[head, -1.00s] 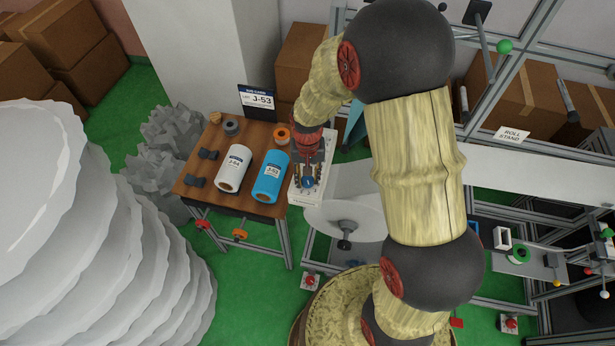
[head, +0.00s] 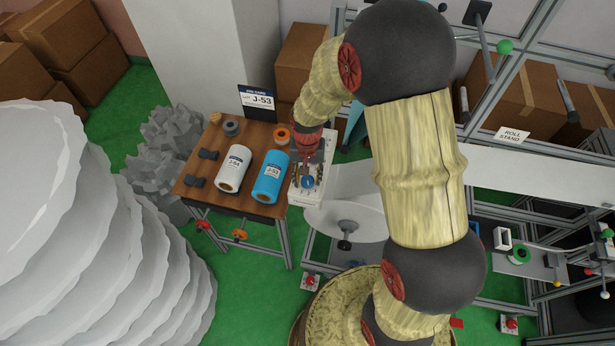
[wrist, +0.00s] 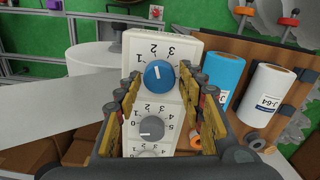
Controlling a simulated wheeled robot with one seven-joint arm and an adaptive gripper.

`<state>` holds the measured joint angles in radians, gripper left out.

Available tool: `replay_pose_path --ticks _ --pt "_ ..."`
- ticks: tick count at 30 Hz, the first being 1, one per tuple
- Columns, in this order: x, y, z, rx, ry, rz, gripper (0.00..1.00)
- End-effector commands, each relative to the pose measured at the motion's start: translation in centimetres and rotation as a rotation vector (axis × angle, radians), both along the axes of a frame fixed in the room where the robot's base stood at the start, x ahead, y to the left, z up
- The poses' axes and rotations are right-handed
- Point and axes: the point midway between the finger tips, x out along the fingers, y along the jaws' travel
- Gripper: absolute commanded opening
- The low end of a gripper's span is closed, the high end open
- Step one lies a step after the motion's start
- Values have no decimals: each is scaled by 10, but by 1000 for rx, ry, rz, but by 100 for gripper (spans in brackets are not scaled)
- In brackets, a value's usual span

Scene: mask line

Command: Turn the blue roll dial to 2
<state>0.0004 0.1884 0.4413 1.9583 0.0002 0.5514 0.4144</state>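The blue roll dial (wrist: 159,74) sits on a white control panel (wrist: 190,46) with upside-down digits 1, 2 and 3 around it. Its white pointer line aims up and slightly left, toward the 2. It also shows in the head view (head: 308,182), uncovered at the panel's near end. My gripper (wrist: 166,88) is open and empty. Its two yellow-padded fingers stand apart on either side of the dial in the wrist view, with visible gaps to it. In the head view my gripper (head: 307,168) is over the panel, just behind the dial.
A grey dial (wrist: 152,128) with its own digits is on the same panel, with another dial partly hidden below. A blue roll (head: 271,178) and a white roll (head: 233,168) lie on the wooden table (head: 215,196) left of the panel. A J-53 sign (head: 258,101) stands behind.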

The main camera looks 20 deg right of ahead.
Motion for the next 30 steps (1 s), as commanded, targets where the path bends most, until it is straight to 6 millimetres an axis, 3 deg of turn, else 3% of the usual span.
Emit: replay_pose_path --ticks 4,16,30 --pt "-1 0 0 -1 1 0 49" --pt "0 0 8 0 -1 0 49" --pt "0 0 94 -1 -2 0 49"
